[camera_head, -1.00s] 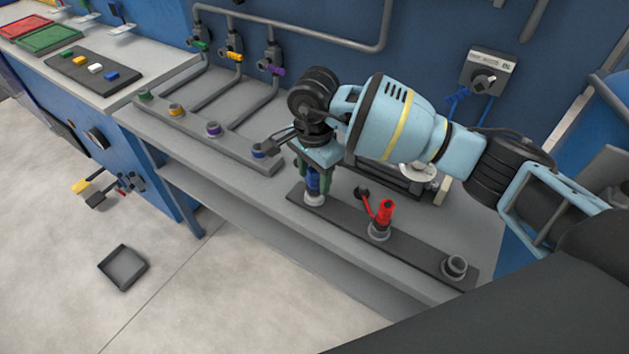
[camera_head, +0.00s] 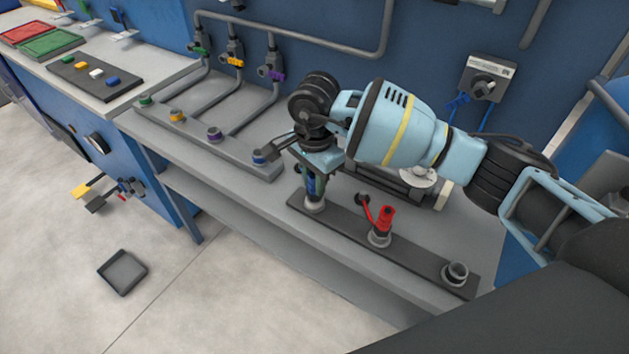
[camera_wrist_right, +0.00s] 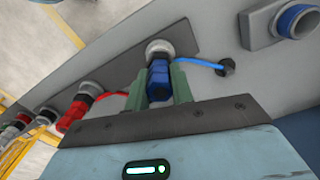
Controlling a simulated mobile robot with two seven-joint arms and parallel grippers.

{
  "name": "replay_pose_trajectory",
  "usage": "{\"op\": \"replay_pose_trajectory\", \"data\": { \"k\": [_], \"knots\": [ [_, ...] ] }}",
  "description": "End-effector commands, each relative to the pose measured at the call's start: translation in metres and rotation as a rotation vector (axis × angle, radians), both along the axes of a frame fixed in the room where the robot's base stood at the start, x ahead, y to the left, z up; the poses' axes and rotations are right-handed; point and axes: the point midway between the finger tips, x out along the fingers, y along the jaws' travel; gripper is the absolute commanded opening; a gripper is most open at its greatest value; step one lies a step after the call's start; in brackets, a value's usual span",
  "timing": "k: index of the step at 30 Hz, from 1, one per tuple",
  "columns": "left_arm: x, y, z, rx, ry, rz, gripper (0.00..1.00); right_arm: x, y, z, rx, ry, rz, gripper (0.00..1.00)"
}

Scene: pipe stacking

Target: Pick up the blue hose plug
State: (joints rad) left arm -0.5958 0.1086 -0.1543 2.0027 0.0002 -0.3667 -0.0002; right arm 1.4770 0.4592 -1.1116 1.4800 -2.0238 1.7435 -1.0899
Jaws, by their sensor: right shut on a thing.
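The blue hose plug (camera_wrist_right: 158,82) stands in a grey socket (camera_wrist_right: 158,52) on a dark strip in the right wrist view, with a blue cord running to its right. My right gripper (camera_wrist_right: 157,88) is shut on the plug, one green finger on each side. In the head view my right gripper (camera_head: 311,183) points down over the left end of the strip and partly hides the blue plug. The plug's lower end meets the socket. My left gripper is not in view.
A red plug (camera_head: 384,220) stands in the strip's middle socket, and an empty socket (camera_head: 456,272) is at its right end. A blue-ringed pipe end (camera_head: 260,158) is close to the left of my gripper. A dark tray (camera_head: 122,272) lies on the floor.

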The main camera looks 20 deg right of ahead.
Motion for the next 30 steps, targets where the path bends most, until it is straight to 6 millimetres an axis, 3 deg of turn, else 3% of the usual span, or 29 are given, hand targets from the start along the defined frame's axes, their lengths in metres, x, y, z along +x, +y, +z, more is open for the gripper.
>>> {"op": "replay_pose_trajectory", "data": {
  "k": [9,24,30],
  "knots": [
    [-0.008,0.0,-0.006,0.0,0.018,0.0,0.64,0.0,0.0,0.036,0.001,-0.005,0.001,0.0],
    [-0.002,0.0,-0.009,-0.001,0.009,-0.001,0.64,-0.101,0.055,0.043,0.001,-0.001,0.007,0.0],
    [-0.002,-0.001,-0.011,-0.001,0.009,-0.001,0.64,-0.128,0.07,0.046,0.002,-0.001,0.004,0.0]
  ]
}}
